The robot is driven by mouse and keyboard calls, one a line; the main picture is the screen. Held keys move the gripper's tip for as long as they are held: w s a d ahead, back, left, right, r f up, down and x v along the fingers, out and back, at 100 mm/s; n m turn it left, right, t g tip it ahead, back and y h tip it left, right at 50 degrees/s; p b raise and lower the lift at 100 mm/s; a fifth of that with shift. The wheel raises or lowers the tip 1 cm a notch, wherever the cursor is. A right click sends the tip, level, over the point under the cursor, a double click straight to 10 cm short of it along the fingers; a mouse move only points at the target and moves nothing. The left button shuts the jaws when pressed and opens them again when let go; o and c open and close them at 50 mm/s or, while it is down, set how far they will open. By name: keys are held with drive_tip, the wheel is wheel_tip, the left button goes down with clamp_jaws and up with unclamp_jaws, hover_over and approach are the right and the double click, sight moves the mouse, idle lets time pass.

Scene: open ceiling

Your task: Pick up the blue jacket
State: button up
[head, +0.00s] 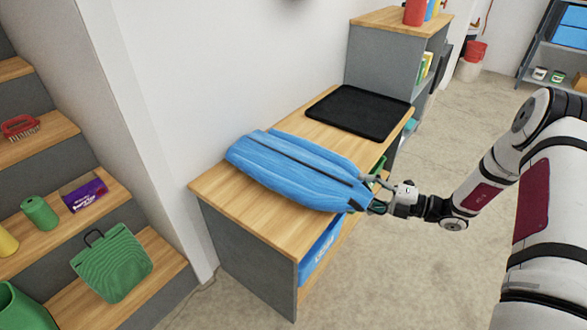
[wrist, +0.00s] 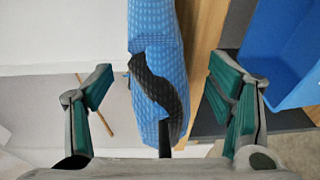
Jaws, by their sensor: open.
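The blue jacket (head: 290,168) lies folded on the wooden top of a low cabinet in the head view, with a dark stripe along its length. In the wrist view one end of the jacket (wrist: 158,70) hangs between the two fingers, with a black patch on it. My gripper (head: 374,194) is at the jacket's right end in the head view. In the wrist view my gripper (wrist: 165,95) is open, with green-padded fingers apart on either side of the jacket and visible gaps to both.
A black tray (head: 358,111) lies on the cabinet top (head: 222,191) behind the jacket. A blue bin (head: 318,250) sits on the shelf below. Wooden steps at left hold a green bag (head: 112,262) and a red brush (head: 20,127). Open floor (head: 420,270) lies right of the cabinet.

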drive_tip(key=shift+r, duration=0.1)
clamp_jaws()
